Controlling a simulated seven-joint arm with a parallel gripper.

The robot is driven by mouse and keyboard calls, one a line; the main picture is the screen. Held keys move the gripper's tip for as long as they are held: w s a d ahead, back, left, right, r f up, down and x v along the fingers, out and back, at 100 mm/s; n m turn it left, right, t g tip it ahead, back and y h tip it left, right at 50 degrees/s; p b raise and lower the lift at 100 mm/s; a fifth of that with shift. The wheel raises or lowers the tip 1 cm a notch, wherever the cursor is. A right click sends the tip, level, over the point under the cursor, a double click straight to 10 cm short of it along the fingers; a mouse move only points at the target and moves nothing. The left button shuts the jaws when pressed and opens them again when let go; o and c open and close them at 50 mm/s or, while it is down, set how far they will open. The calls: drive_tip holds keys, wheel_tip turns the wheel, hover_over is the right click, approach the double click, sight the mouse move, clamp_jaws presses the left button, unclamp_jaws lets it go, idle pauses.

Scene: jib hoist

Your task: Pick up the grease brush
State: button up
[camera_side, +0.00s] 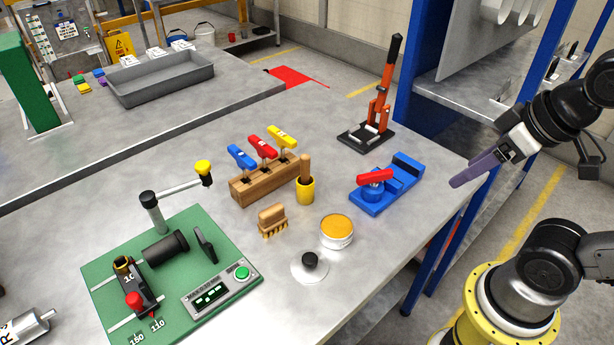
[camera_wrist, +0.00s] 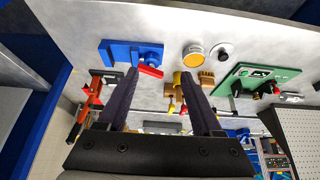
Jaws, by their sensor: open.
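Two brush-like things stand on the grey bench in the side view. One is a wooden handle (camera_side: 305,168) upright in a yellow cup (camera_side: 305,190); any bristles are hidden in the cup. The other is a wooden block brush (camera_side: 271,220) with tan bristles facing down, left of an open tin of yellow grease (camera_side: 337,230). In the wrist view the block brush (camera_wrist: 207,79) is just right of the right finger, which partly covers the yellow cup (camera_wrist: 177,78). My gripper (camera_side: 457,183) is open and empty, raised near the bench's right edge, well away from both.
A blue vise-like fixture (camera_side: 388,186) with a red handle lies between my gripper and the cup. An orange lever tool (camera_side: 380,110) stands behind. A wooden rack (camera_side: 264,184) holds three coloured-handled tools. A lid (camera_side: 310,266) and a green fixture board (camera_side: 165,275) are nearer the front.

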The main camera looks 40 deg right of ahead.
drive_tip(key=shift+c, duration=0.5)
